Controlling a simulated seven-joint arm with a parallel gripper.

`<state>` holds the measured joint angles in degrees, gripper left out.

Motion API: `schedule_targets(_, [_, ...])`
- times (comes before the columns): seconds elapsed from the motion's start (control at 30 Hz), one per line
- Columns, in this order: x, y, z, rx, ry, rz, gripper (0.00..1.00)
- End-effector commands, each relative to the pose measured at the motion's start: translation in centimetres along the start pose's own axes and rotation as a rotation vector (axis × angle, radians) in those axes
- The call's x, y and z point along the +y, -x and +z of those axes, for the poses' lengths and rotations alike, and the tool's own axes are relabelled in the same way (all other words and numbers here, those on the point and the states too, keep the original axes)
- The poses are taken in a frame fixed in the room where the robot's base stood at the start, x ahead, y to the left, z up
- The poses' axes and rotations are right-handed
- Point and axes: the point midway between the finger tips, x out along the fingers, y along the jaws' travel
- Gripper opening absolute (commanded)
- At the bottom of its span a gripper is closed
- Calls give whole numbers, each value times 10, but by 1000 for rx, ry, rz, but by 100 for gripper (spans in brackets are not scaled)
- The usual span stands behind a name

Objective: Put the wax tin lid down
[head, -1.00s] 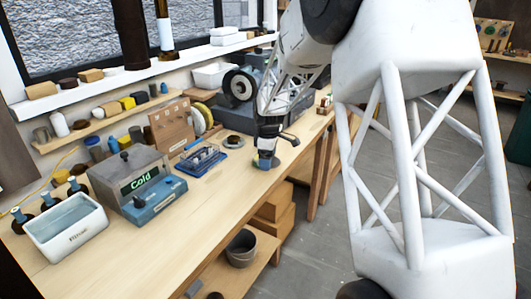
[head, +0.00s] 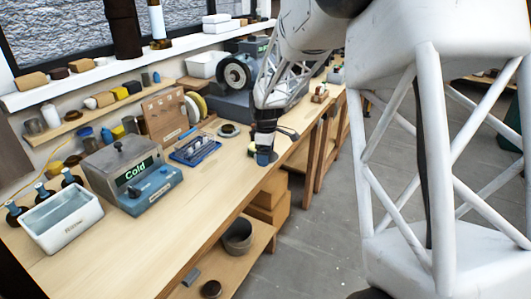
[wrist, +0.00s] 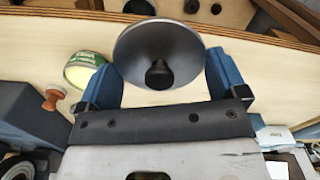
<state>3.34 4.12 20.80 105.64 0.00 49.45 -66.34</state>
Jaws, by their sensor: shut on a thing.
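My gripper (wrist: 163,80) has two blue fingers, shut on the wax tin lid (wrist: 140,45), a dark grey round disc with a black knob at its middle. The lid lies between the fingers over the pale bench top; its height above the wood is hard to tell. The open wax tin (wrist: 84,70), green with pale yellow wax, is left of the left finger in the wrist view. In the head view my gripper (head: 264,156) is low over the bench near its front edge, and the lid cannot be made out there.
The bench (head: 130,240) has free wood left of my gripper. A dark dish (head: 228,130) and a blue rack (head: 194,147) stand behind it. A wooden-handled stamp (wrist: 52,98) is near the tin. The bench front edge is close, with a bucket (head: 237,236) on the shelf below.

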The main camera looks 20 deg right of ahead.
Motion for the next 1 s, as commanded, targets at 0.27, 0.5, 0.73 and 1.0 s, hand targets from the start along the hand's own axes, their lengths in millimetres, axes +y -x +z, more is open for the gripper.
schedule_targets(0.27, [1,0,0,0,0,0,69])
schedule_targets(0.5, [21,-7,10,0,-3,-1,69])
schedule_targets(0.73, [63,-21,32,0,-8,0,69])
schedule_targets(1.0, [90,-31,48,0,-8,0,69])
